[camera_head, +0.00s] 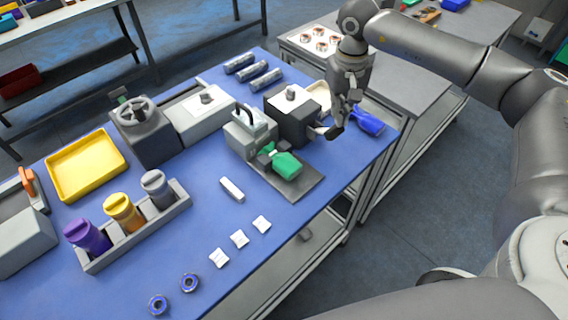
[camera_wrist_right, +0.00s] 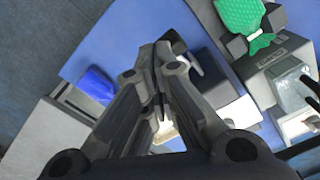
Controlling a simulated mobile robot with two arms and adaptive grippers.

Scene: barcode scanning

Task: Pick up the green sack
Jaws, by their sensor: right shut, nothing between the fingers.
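The green sack (camera_head: 286,164) lies on the flat grey plate (camera_head: 300,190) of a scanner-like device at the right side of the blue table. In the right wrist view the green sack (camera_wrist_right: 240,14) is at the top right, beside a dark clamp-like part. My right gripper (camera_head: 333,131) is shut and empty. It hangs above the table's right edge, to the right of the green sack and apart from it, next to a black box. In the right wrist view its fingers (camera_wrist_right: 150,75) are together. My left gripper is not in view.
A blue sack (camera_head: 368,121) lies right of my right gripper. The black box (camera_head: 291,118) stands close to the gripper. A yellow tray (camera_head: 86,164), a rack with several bottles (camera_head: 140,230), and white packets (camera_head: 239,238) lie on the left and front.

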